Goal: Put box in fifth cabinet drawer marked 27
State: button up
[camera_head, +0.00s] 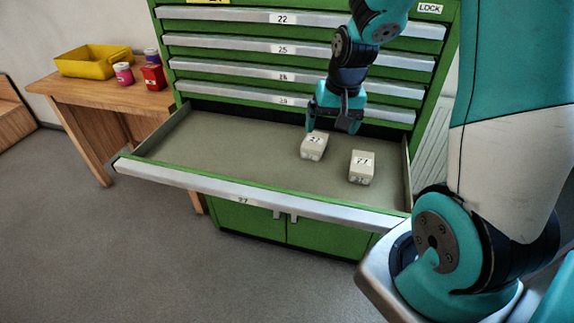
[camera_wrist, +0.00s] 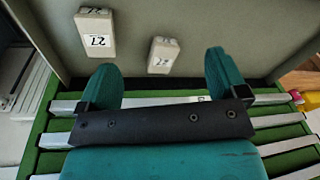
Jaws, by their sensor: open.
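The cabinet drawer marked 27 (camera_head: 225,192) is pulled wide open. Two pale boxes lie on its floor: a left box (camera_head: 313,147) and a right box (camera_head: 361,168), whose label reads 27. The left box's label also seems to read 27. In the wrist view the left box (camera_wrist: 162,55) lies just ahead of and between my fingers, and the right box (camera_wrist: 97,33) is off to the left. My gripper (camera_head: 333,126) is open and empty over the back of the drawer, close to the left box. It also shows open in the wrist view (camera_wrist: 162,62).
The green cabinet's upper drawers (camera_head: 283,50) are shut behind my gripper. A wooden table (camera_head: 100,98) at the left holds a yellow bin (camera_head: 93,62), a red container (camera_head: 153,77) and small jars. The left part of the open drawer is bare.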

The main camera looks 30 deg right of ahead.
jog(key=s+a+r+n+y, duration=0.1)
jog(key=s+a+r+n, duration=0.2)
jog(key=a, duration=0.5)
jog(key=s+a+r+n+y, duration=0.1)
jog(key=s+a+r+n, duration=0.2)
jog(key=a, duration=0.5)
jog(key=s+a+r+n+g+y, duration=0.1)
jog(key=s+a+r+n, duration=0.4)
jog(key=s+a, duration=0.3)
jog(key=s+n, duration=0.1)
jog(key=s, duration=0.2)
jog(key=shift+a+r+n+g+y, duration=0.2)
jog(key=shift+a+n+g+y, duration=0.2)
jog(key=shift+c, duration=0.4)
